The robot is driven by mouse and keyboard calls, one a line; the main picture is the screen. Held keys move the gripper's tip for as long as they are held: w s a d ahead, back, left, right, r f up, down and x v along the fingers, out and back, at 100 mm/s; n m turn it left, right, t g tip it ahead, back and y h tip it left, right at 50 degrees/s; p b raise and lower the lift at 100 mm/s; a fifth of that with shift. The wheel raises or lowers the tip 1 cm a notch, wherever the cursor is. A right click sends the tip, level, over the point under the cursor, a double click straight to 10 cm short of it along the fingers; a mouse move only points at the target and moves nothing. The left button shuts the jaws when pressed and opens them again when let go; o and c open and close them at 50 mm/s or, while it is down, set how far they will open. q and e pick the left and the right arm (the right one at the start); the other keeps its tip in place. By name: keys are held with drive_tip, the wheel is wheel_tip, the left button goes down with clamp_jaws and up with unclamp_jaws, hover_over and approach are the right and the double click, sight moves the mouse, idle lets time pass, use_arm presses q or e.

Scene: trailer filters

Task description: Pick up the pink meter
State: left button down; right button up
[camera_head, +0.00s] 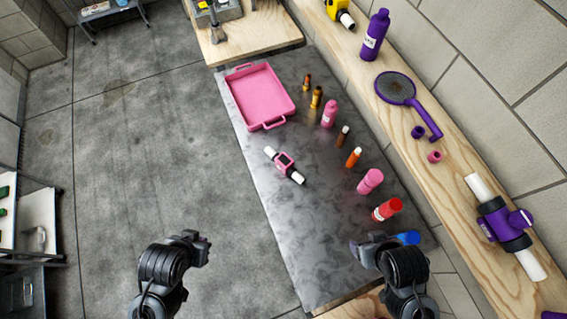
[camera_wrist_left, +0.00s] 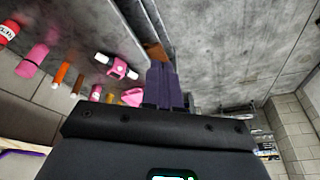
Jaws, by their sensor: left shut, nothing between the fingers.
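The pink meter (camera_head: 284,162) lies on the grey metal table (camera_head: 262,205), below the pink tray. It has a pink body with a dark face and a white pipe end on each side. It also shows in the left wrist view (camera_wrist_left: 119,68), left of my fingers. My left gripper (camera_head: 203,241) is over the floor left of the table, apart from the meter; its fingers are shut and empty in the wrist view (camera_wrist_left: 164,84). My right gripper (camera_head: 364,246) is above the table's near right part, far from the meter; its jaw opening is unclear.
The pink tray (camera_head: 260,96) stands at the table's far end. A row of bottles, including a red one (camera_head: 387,209) and a pink one (camera_head: 370,181), lines the right side. A wooden shelf (camera_head: 456,153) runs along the wall. The table left of the row is mostly clear.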

use_arm(q)
unclamp_jaws()
idle(0.6)
